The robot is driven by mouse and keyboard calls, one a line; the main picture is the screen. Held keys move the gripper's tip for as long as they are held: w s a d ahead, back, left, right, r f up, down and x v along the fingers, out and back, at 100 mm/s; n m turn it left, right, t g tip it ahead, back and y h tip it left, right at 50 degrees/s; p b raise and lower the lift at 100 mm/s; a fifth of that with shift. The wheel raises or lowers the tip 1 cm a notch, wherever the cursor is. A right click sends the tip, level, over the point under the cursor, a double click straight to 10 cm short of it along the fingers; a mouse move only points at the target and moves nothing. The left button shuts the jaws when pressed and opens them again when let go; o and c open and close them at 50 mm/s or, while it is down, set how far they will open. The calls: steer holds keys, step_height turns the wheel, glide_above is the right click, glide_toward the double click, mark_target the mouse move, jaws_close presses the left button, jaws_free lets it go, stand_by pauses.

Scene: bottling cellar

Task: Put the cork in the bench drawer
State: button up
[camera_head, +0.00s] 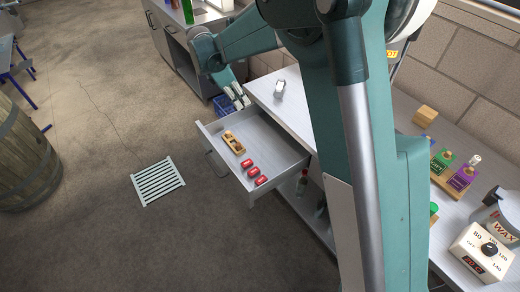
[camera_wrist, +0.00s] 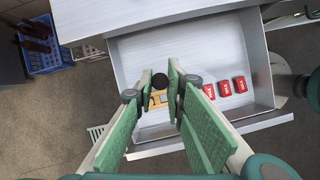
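The bench drawer (camera_head: 228,172) is pulled open at the bench's front; it also shows in the wrist view (camera_wrist: 190,47). My gripper (camera_head: 240,101) is above the drawer's far corner in the head view. In the wrist view my gripper (camera_wrist: 160,84) has its green-padded fingers closed to a narrow gap. A dark round thing fills that gap between the fingertips; I take it for the cork (camera_wrist: 160,80), seen end-on. It overlaps the drawer in that view, and its height above it is unclear. The cork cannot be made out in the head view.
The drawer holds a wooden tool (camera_head: 233,143) and three red tins (camera_head: 254,171); its floor is otherwise bare. A small pale object (camera_head: 280,88) lies on the bench top. A blue crate (camera_wrist: 44,50) with dark bottles stands beyond the drawer. A barrel (camera_head: 25,160) stands left.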

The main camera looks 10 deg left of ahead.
step_height(320, 180, down, 9)
steer(key=shift+r, duration=0.2)
steer(key=shift+f, duration=0.1)
steer(key=b, duration=0.2)
glide_toward(247, 138)
steer(key=shift+w+d+f, duration=0.15)
steer(key=shift+w+d, duration=0.3)
steer(key=shift+d, duration=0.4)
steer(key=shift+f, duration=1.85)
steer(key=shift+f+b, duration=0.15)
steer(key=shift+b, duration=0.2)
steer(key=o, duration=0.6)
